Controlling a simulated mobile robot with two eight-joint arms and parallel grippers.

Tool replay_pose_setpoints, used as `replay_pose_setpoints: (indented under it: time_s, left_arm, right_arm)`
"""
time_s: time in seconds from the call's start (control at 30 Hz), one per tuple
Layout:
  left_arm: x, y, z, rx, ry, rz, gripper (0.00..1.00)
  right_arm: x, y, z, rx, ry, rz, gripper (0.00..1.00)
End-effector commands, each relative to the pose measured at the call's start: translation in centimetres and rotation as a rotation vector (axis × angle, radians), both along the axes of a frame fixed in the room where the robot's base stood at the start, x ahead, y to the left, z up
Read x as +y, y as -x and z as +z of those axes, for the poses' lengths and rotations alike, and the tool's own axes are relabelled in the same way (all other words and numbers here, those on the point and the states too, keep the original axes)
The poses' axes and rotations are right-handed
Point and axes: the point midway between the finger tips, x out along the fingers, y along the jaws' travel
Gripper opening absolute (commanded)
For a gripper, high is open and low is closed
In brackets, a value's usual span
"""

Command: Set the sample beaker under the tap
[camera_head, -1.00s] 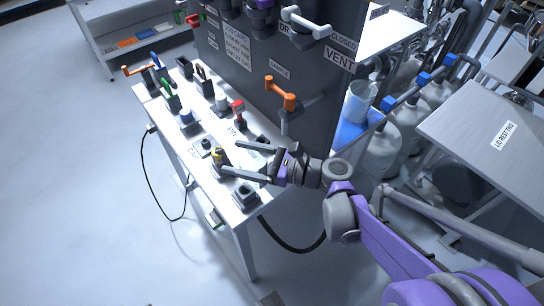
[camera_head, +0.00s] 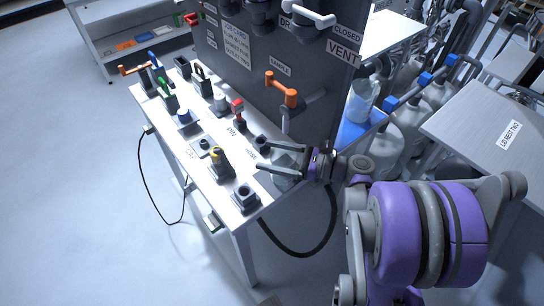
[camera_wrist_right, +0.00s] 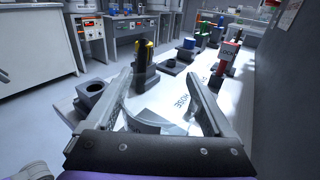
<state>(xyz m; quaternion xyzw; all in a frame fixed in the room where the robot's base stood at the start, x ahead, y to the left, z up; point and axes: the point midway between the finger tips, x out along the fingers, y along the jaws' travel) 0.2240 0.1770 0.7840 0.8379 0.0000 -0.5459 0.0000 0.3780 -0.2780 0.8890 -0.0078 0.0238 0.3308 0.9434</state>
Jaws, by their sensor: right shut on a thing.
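My right gripper (camera_head: 265,156) is near the table's right edge, by the front of the dark panel. It is shut on a clear glass beaker (camera_head: 285,168), faint against the table. In the right wrist view the fingers (camera_wrist_right: 160,76) stand wide apart, on either side of the glass (camera_wrist_right: 150,119), whose shape is only partly seen. The sample tap (camera_head: 281,90) has an orange handle on the panel, with a grey spout (camera_head: 286,122) pointing down, behind and above the gripper. I cannot tell whether the beaker touches the table. My left gripper is not in view.
The white table (camera_head: 219,176) carries several dark holders with coloured-handled pieces, including a yellow one (camera_head: 217,157) and a red one (camera_head: 238,108). An empty dark holder (camera_head: 245,196) stands near the front corner. A jug of bluish liquid (camera_head: 360,101) stands on a blue surface to the right.

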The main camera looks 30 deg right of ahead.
Motion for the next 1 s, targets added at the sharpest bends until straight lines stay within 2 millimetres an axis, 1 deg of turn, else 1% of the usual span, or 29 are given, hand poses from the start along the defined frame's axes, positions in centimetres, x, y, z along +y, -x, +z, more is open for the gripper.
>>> replay_pose_setpoints:
  time_s: [0.03,0.23,0.43,0.47,0.5,0.53,0.77,0.87,0.97,1.0]
  left_arm:
    - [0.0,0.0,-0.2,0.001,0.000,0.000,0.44]
    - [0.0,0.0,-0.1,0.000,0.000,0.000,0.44]
    - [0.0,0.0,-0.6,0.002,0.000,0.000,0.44]
    - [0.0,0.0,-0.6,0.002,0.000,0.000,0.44]
    - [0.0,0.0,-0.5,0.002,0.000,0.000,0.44]
    - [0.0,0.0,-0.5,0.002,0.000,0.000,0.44]
    - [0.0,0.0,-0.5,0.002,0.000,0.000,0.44]
    - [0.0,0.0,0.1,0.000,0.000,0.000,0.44]
    - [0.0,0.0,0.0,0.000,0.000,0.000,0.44]
    - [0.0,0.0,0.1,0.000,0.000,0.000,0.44]
  right_arm:
    - [-0.2,0.0,-0.4,0.000,0.000,-0.001,0.27]
    - [-0.2,0.0,-0.2,-0.001,-0.001,0.000,0.27]
    - [-0.2,0.0,-0.8,0.000,0.000,0.000,0.27]
    - [-0.2,0.0,-0.8,0.000,0.000,0.000,0.90]
    - [-0.2,0.0,-0.7,0.000,0.000,0.000,0.97]
    - [-0.2,0.0,-0.7,0.000,0.000,0.000,1.00]
    - [-0.2,0.0,-0.6,0.000,0.000,0.000,1.00]
    - [-0.2,0.0,0.0,-0.001,0.000,0.000,1.00]
    - [-1.2,1.0,-0.1,-0.001,0.001,-0.006,1.00]
    - [-1.6,1.6,0.0,-0.001,0.002,-0.005,1.00]
